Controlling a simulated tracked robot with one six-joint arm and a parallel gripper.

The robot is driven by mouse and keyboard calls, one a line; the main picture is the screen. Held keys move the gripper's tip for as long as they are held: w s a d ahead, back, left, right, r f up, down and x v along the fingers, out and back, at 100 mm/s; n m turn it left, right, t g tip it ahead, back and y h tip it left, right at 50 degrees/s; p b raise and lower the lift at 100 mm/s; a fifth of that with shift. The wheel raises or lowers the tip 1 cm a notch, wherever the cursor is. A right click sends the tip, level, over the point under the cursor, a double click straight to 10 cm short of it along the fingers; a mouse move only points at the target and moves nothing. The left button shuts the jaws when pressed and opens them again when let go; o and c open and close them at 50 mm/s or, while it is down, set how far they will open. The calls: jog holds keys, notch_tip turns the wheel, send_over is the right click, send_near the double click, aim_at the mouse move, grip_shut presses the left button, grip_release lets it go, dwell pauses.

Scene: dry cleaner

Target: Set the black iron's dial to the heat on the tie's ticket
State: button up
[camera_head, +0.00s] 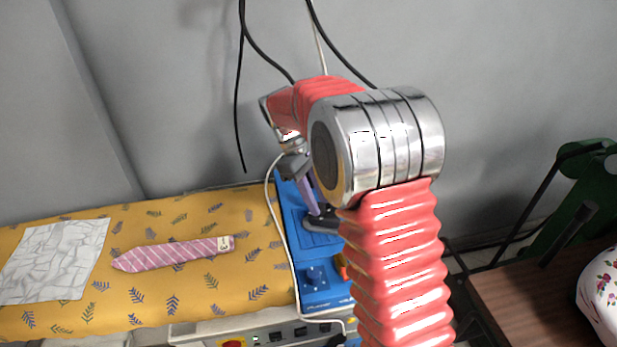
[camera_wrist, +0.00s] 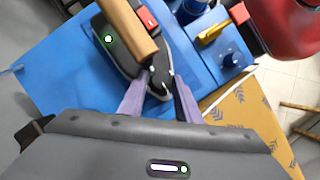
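The black iron (camera_wrist: 114,52) with a tan handle (camera_wrist: 125,30) rests on the blue station; it also shows in the head view (camera_head: 322,217), partly hidden by my arm. A small black dial (camera_wrist: 158,80) with a white mark sits at the iron's near end. My gripper (camera_wrist: 158,77) has its two lavender fingers apart, one on each side of the dial. I cannot tell whether they touch it. The dial's setting is unreadable. The pink striped tie (camera_head: 165,255) lies on the yellow board. Its small ticket (camera_head: 226,243), with a reddish mark, is too small to read.
The blue station (camera_head: 305,245) carries a blue knob (camera_head: 314,275) and a yellow-orange lever (camera_wrist: 211,35). A white cloth (camera_head: 50,262) lies left on the patterned yellow board (camera_head: 130,290). A white cable (camera_head: 279,222) runs past the station. A brown table (camera_head: 525,300) stands at right.

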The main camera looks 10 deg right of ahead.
jog(key=v, duration=1.3)
jog(key=shift+r, duration=0.1)
jog(key=s+d+r+m+t+y, duration=0.1)
jog(key=s+d+r+m+t, duration=0.15)
jog(key=s, duration=0.45)
jog(key=s+d+r+m+t+y, duration=0.1)
jog(key=s+r+m+t, duration=0.15)
jog(key=s, duration=0.55)
jog(key=s+f+m+t, duration=0.1)
jog(key=s+f+m, duration=0.1)
jog(key=s, duration=0.5)
jog(key=s+f+m+t+y, duration=0.1)
jog(key=s+f+m+t, duration=0.1)
jog(key=s, duration=0.5)
jog(key=shift+s+f+m+t, duration=0.25)
jog(key=shift+f+m+t, duration=0.05)
jog(key=shift+f, duration=0.6)
